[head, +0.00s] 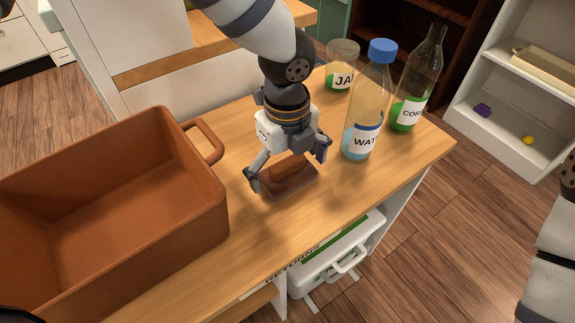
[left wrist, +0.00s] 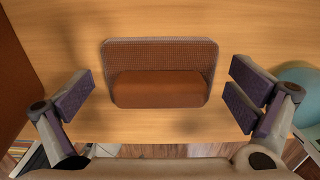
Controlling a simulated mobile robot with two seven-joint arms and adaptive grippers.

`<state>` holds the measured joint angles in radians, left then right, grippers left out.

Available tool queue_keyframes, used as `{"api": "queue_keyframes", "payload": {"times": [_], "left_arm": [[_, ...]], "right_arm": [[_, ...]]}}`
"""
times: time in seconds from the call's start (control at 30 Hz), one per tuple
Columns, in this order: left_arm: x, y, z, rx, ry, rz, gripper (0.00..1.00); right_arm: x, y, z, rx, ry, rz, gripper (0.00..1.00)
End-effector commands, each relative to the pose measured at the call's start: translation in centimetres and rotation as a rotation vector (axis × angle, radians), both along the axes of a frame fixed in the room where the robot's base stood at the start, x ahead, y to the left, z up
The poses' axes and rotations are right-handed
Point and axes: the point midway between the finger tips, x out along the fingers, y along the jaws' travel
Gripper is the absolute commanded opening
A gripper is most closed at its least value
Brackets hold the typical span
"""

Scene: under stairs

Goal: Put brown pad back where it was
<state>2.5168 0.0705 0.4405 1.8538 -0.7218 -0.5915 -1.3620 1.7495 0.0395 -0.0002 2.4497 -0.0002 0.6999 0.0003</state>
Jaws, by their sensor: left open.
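The brown pad (head: 289,180) lies on the wooden table top, between the brown bin and the bottles. In the left wrist view the brown pad (left wrist: 160,74) shows whole, a rounded rectangle with a textured back part and a smoother raised front part. My left gripper (head: 288,166) points down over the pad, with its fingers spread on either side. In the left wrist view the fingers (left wrist: 162,98) stand wide apart and do not touch the pad. My right gripper is not in view; only part of my right arm shows at the right edge.
A large brown bin (head: 190,215) stands left on the table (head: 252,222). A blue-capped water bottle (head: 368,100), a dark bottle with green liquid (head: 417,80) and a jar (head: 341,65) stand right and behind. A white container (head: 335,265) sits below. The table's front edge is near.

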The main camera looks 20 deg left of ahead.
Motion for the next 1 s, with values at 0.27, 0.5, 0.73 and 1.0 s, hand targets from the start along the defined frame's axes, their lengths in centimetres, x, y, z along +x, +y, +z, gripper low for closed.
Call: {"api": "queue_keyframes", "payload": {"times": [0.27, 0.5, 0.73, 1.0], "left_arm": [[0.2, 0.0, 6.1, -0.004, -0.011, 0.003, 1.00], [0.0, 0.0, 11.3, -0.002, -0.005, 0.002, 1.00], [0.0, 0.0, 12.4, 0.000, 0.001, 0.000, 1.00], [0.0, 0.0, 12.3, 0.000, 0.001, 0.000, 1.00]], "right_arm": [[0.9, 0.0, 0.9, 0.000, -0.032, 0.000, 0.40], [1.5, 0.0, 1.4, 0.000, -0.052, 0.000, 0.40], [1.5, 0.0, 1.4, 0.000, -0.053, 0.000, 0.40], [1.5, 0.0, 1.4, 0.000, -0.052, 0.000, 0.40]]}}
